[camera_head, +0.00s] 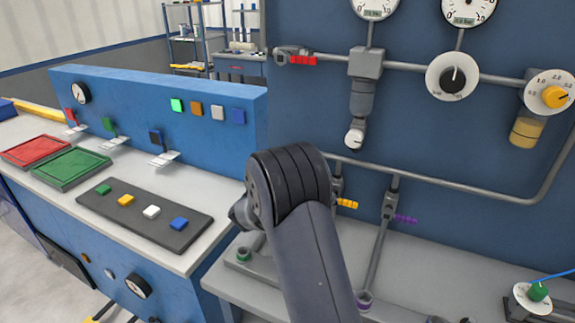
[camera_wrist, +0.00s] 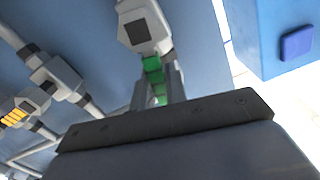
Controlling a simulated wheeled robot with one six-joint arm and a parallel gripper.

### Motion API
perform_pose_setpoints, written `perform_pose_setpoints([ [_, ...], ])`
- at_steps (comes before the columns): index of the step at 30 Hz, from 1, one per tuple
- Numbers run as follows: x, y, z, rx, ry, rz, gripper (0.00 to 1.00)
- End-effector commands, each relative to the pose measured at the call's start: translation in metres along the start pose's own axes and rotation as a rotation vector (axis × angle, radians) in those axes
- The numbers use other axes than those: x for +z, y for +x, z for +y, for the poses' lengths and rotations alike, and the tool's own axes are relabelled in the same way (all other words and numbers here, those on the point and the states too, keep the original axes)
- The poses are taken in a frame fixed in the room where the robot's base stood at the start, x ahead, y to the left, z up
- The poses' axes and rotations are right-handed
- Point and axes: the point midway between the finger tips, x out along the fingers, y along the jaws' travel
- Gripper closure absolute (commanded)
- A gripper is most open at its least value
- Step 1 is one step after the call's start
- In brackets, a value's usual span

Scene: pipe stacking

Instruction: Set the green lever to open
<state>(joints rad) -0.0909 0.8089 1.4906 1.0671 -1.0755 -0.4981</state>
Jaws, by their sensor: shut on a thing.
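The green lever (camera_wrist: 152,68) shows in the wrist view as a ribbed green handle on a grey valve body (camera_wrist: 146,28). My gripper (camera_wrist: 164,88) has its fingers shut around the lever, just below the valve body. Part of the green shows between the fingers; the rest is hidden by them. In the head view my arm hides the gripper, the green lever and its valve. I cannot tell from these frames whether the lever's angle means open or closed.
A valve with a yellow lever (camera_head: 347,203) is close to the right of my arm, and one with a purple lever (camera_head: 405,219) is further right. A red lever (camera_head: 303,59) is higher up. The blue panel (camera_head: 150,108) stands close on the left.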

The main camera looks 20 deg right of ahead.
Motion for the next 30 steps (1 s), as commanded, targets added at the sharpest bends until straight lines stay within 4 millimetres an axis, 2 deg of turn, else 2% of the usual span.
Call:
perform_pose_setpoints([
  [12,0.0012,-0.0005,-0.0111,0.0,-0.201,-0.002,1.0],
  [29,0.0031,-0.0004,-0.0124,-0.001,-0.234,-0.002,1.0],
  [30,0.0031,-0.0004,-0.0124,-0.001,-0.234,-0.002,0.86],
])
